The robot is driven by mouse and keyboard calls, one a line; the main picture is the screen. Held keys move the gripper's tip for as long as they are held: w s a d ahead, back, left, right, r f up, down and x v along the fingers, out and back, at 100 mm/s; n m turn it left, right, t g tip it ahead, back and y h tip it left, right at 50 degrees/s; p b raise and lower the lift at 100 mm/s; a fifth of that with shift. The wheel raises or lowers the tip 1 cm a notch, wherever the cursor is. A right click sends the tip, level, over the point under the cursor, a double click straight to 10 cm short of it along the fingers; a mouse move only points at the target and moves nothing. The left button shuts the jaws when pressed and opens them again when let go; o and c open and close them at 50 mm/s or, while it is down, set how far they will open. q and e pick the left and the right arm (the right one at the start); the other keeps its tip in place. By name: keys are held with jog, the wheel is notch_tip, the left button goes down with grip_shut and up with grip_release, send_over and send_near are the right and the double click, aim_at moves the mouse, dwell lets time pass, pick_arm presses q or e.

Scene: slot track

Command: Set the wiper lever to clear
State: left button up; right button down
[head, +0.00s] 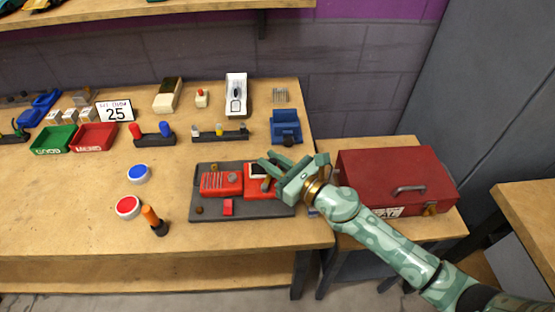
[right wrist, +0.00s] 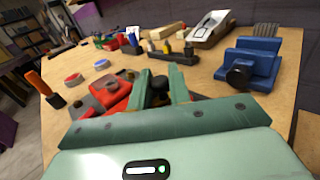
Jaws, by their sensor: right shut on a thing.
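A red toy-like vehicle body (head: 222,183) with a pale window panel (head: 260,171) sits on a dark grey board (head: 246,209). My right gripper (head: 266,163) reaches over the right end of this board from the right. In the right wrist view, a dark round knob (right wrist: 159,84) shows between the two fingers of my right gripper (right wrist: 161,78), and they are shut on it. It looks like the wiper lever's knob. The lever's lower part, its track and any position marks are hidden by the gripper. My left gripper is not in view.
A blue vise-like block (head: 285,124) stands behind the gripper. A dark strip with small knobs (head: 220,137) lies behind the board. Red (head: 127,207) and blue (head: 138,174) buttons and an orange-handled tool (head: 152,218) are left.

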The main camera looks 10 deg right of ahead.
aim_at(273, 163)
jog(key=c, duration=1.4)
grip_release()
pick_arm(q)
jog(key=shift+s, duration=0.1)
pick_arm(e)
jog(key=shift+o, duration=0.2)
